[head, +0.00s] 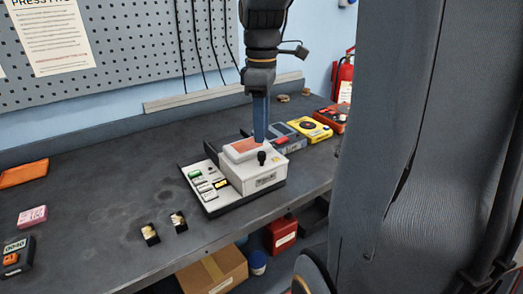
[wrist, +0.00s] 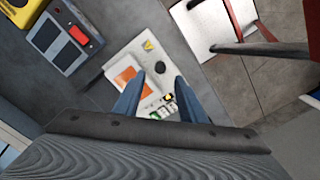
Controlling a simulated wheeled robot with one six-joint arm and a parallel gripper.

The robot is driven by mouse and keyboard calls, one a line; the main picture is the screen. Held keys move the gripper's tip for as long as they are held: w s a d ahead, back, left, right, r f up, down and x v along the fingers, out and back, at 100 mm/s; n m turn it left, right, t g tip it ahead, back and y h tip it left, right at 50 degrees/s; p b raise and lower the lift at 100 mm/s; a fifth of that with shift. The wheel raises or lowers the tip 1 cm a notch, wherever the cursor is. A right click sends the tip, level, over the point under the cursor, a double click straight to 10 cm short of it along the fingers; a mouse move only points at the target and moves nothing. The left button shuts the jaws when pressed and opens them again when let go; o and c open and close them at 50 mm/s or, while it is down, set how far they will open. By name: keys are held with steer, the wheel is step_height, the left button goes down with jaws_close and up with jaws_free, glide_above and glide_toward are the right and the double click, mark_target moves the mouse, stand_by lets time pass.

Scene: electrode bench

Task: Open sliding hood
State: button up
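The white sliding hood (head: 240,178) sits on a dark-edged base with a button panel (head: 211,196) showing at its left. An orange patch (head: 243,146) and a black knob (head: 262,158) are on the hood. My gripper (head: 260,140) points straight down over the hood, close to the knob. In the wrist view my gripper (wrist: 158,82) is open, its two blue fingers apart, with the knob (wrist: 160,67) showing just beyond the gap between the tips. The orange patch (wrist: 131,83) is beside the left finger. I cannot tell whether a finger touches the hood.
A grey meter (head: 287,130), a yellow meter (head: 310,130) and an orange device (head: 333,117) stand right of the hood. Two small dark blocks (head: 164,229) lie in front. A pink box (head: 32,216) lies at left. The bench's left middle is clear.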

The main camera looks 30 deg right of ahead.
mark_target(261, 153)
steer(key=shift+f+p, duration=0.45)
steer(key=shift+f, duration=3.1)
jaws_close()
